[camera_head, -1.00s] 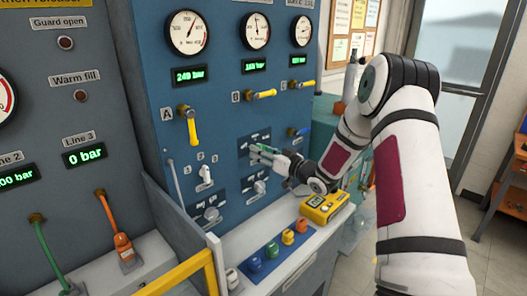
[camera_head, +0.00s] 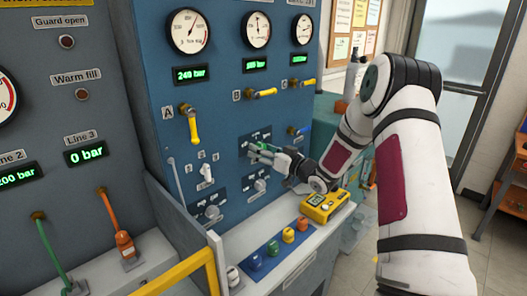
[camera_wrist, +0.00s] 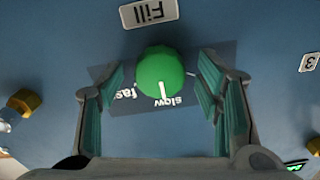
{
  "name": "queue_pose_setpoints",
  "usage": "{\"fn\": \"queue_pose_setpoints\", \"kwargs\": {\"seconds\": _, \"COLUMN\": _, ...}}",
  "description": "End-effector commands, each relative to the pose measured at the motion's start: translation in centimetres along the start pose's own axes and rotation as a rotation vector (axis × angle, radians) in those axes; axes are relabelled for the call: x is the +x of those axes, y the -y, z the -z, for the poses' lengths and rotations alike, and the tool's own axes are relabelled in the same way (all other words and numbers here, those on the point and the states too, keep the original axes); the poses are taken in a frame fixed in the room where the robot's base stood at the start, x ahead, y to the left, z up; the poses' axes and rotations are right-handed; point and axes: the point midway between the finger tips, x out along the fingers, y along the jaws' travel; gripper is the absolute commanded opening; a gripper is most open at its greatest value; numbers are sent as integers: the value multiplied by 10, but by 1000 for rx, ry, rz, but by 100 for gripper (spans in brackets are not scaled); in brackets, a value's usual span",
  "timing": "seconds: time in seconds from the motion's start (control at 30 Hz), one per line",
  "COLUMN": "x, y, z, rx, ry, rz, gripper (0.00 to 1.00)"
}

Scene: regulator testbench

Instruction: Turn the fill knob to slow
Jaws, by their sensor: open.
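The green fill knob (camera_wrist: 161,73) is on a dark plate on the blue panel, below the "Fill" label (camera_wrist: 149,12) in the wrist view. Its white pointer mark points down, between the "fast" label (camera_wrist: 125,92) and the "slow" label (camera_wrist: 181,100), closer to "slow". My gripper (camera_wrist: 161,82) is open, with one teal-padded finger on each side of the knob and visible gaps between. In the head view my gripper (camera_head: 256,150) is at the blue panel's dark plate (camera_head: 258,136), and the knob is not clearly visible there.
Yellow-handled valve A (camera_head: 192,125) and valve B (camera_head: 262,93) stick out of the panel above and left of my gripper. A yellow device (camera_head: 324,206) and a blue strip (camera_head: 258,262) with several colored knobs lie on the ledge below. A yellow rail (camera_head: 185,273) stands in front.

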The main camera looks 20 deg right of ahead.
Motion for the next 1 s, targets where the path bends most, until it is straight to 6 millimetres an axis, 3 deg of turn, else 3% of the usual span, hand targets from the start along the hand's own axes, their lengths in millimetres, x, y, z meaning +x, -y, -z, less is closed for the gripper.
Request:
{"fn": "queue_pose_setpoints", "kwargs": {"seconds": 0.23, "x": -12, "y": -1, "z": 0, "rx": -1, "ry": 0, "rz": -1, "gripper": 59}}
{"fn": "queue_pose_setpoints", "kwargs": {"seconds": 0.7, "x": -99, "y": -1, "z": 0, "rx": 0, "ry": 0, "rz": -2, "gripper": 59}}
{"fn": "queue_pose_setpoints", "kwargs": {"seconds": 1.0, "x": -120, "y": 0, "z": 0, "rx": 0, "ry": 0, "rz": 0, "gripper": 59}}
